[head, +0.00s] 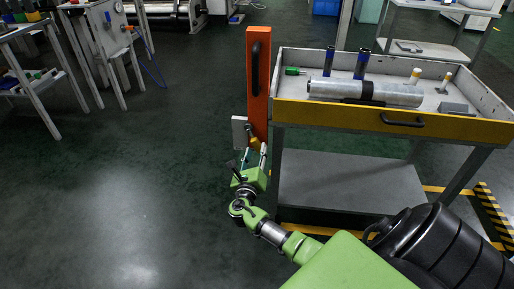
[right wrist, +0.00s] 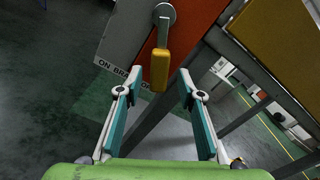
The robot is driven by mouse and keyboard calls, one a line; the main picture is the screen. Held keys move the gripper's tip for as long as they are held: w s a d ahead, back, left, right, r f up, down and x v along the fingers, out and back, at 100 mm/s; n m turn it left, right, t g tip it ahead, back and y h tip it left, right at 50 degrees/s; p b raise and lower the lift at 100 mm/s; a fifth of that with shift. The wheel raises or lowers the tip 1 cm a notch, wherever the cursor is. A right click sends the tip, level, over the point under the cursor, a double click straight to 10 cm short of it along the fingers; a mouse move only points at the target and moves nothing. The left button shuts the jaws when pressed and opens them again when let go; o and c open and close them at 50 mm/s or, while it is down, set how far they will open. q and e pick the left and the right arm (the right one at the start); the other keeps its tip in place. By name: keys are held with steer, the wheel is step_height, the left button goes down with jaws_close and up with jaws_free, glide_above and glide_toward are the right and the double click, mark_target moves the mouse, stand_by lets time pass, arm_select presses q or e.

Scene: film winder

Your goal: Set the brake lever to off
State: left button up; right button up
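The brake lever has a yellow grip (right wrist: 160,70) on a metal arm, hanging down from a round pivot (right wrist: 165,14) in the right wrist view. In the head view the plate (head: 239,132) sits at the left of the orange post (head: 259,95). My right gripper (right wrist: 158,76) is open, its fingers apart on either side of the yellow grip's lower end. My left gripper is not in view.
A cart with a yellow-edged tray (head: 440,130) stands right of the post, holding a silver roll (head: 365,93) and several tools. A black handle (head: 255,67) is on the post. The dark floor (head: 130,180) to the left is clear.

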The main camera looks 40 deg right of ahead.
steer(key=v, duration=0.9)
steer(key=shift+d, duration=0.1)
